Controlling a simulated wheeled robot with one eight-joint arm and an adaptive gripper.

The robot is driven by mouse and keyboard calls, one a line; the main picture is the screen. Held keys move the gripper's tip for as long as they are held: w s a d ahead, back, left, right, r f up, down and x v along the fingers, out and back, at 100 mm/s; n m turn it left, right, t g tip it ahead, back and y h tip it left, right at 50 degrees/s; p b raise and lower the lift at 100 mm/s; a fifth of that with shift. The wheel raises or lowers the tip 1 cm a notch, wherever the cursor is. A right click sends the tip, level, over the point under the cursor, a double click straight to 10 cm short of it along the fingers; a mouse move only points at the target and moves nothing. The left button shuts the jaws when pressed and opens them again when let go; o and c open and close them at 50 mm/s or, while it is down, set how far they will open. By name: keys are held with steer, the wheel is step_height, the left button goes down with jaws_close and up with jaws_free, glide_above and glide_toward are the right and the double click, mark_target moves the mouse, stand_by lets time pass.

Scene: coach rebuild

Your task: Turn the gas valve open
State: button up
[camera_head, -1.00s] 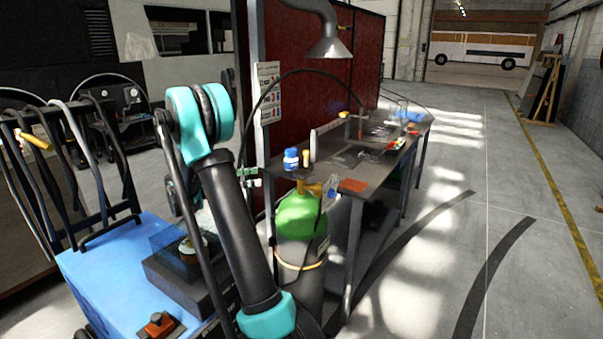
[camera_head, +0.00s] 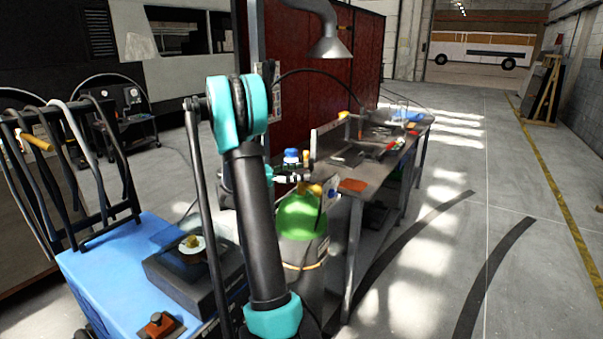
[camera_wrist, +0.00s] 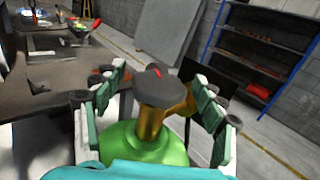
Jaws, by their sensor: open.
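The green gas cylinder (camera_head: 300,217) stands at the near end of the workbench. Its brass valve (camera_head: 313,188) is on top. In the wrist view the valve's dark knob (camera_wrist: 158,88) carries a small red mark and sits above the brass body (camera_wrist: 150,124) and the green cylinder shoulder (camera_wrist: 150,148). My gripper (camera_wrist: 160,80) is open, with one finger on the left of the knob and the other on the right; gaps show on both sides. In the head view my gripper (camera_head: 290,178) is small beside the valve, partly hidden by my arm.
A blue cart (camera_head: 110,262) with hoses stands at left. A red screen (camera_head: 325,90) is behind the bench. The floor at right is clear.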

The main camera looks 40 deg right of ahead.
steer(key=shift+s+d, duration=0.2)
steer(key=shift+d, duration=0.25)
steer(key=c, duration=1.2)
